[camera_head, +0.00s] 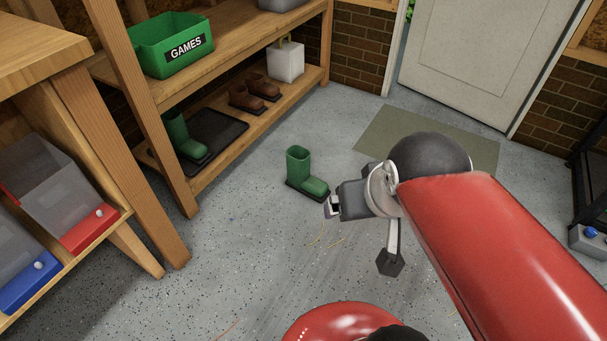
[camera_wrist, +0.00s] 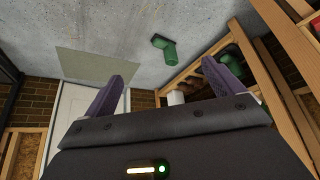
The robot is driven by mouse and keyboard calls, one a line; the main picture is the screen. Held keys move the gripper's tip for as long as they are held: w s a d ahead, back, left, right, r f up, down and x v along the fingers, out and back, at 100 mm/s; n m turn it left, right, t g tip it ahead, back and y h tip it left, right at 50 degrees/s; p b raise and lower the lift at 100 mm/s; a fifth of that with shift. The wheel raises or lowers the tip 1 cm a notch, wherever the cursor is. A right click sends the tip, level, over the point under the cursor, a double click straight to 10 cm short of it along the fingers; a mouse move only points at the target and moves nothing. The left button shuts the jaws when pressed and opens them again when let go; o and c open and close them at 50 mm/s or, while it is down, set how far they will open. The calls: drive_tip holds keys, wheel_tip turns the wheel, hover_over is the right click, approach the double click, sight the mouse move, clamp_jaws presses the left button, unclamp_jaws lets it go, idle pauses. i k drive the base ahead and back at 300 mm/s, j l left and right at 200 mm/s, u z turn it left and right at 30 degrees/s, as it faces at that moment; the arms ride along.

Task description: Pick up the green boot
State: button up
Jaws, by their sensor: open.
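A green boot (camera_head: 306,174) with a dark sole stands upright on the speckled grey floor, in front of the shelf. Its toe points right, toward my arm. It also shows in the wrist view as a green boot (camera_wrist: 164,48), above and between the fingers. A second green boot (camera_head: 181,136) stands on a dark tray on the lower shelf. My gripper (camera_head: 331,207) is beside the floor boot's toe in the head view, partly hidden by my arm. In the wrist view my gripper (camera_wrist: 165,88) has its two purple fingers wide apart with nothing between them.
The wooden shelf (camera_head: 260,37) holds a green GAMES bin (camera_head: 172,45), brown shoes (camera_head: 254,92), a white container (camera_head: 285,61) and the dark boot tray (camera_head: 222,139). A bench with clear bins (camera_head: 58,189) stands left. A mat (camera_head: 428,139) lies before the door. Floor around the boot is clear.

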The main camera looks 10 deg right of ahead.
sight(298, 177)
drive_tip(key=i+l+u, duration=0.45)
drive_tip(key=i+l, duration=0.6)
drive_tip(key=i, duration=0.15)
